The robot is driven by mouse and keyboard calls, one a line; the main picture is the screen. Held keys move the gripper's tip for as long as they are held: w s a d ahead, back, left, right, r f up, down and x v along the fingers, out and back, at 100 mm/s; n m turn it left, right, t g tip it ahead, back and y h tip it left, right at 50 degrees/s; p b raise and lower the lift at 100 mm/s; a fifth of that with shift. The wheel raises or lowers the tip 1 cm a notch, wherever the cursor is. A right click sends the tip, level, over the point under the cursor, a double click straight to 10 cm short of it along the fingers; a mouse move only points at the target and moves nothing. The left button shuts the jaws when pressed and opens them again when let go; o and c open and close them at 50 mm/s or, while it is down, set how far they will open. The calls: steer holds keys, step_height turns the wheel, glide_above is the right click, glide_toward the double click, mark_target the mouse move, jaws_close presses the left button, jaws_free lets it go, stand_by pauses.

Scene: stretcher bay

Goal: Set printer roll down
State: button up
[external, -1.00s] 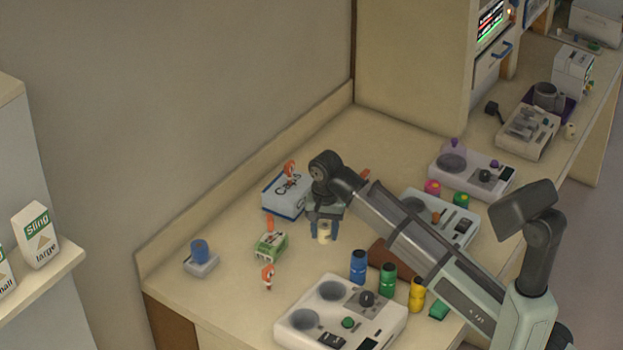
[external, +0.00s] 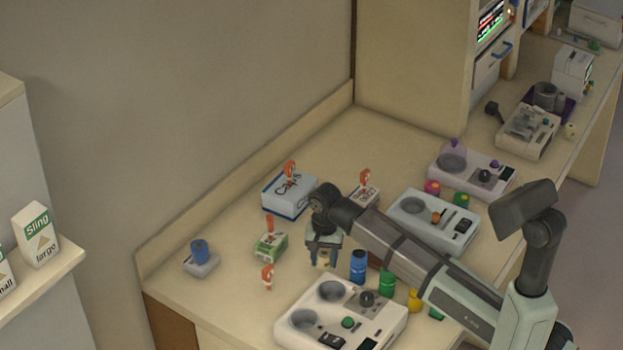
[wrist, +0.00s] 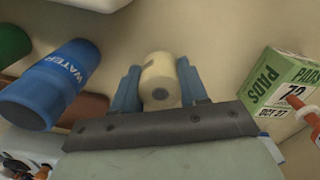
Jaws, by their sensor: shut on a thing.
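The printer roll (external: 323,259) is a small cream cylinder in the external view, low over or on the counter, left of the blue bottle. My gripper (external: 323,255) is shut on it, with one blue finger on each side. The wrist view shows the roll (wrist: 158,72) between my fingers (wrist: 160,84), its round end with a grey core facing the camera. Whether its underside touches the counter cannot be told.
A blue water bottle (external: 358,267) stands close right of the roll, with a green bottle (external: 387,284) beyond. A green pads box (external: 271,246) is to the left. A white device (external: 341,315) lies in front. Bare counter (external: 225,293) shows at the front left.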

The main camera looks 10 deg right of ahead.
mark_target(324, 254)
steer(key=shift+f, duration=0.75)
steer(key=shift+f, duration=0.1)
steer(key=o, duration=1.1)
steer(key=shift+c, duration=0.2)
step_height(324, 254, up, 12)
steer(key=shift+r, duration=0.15)
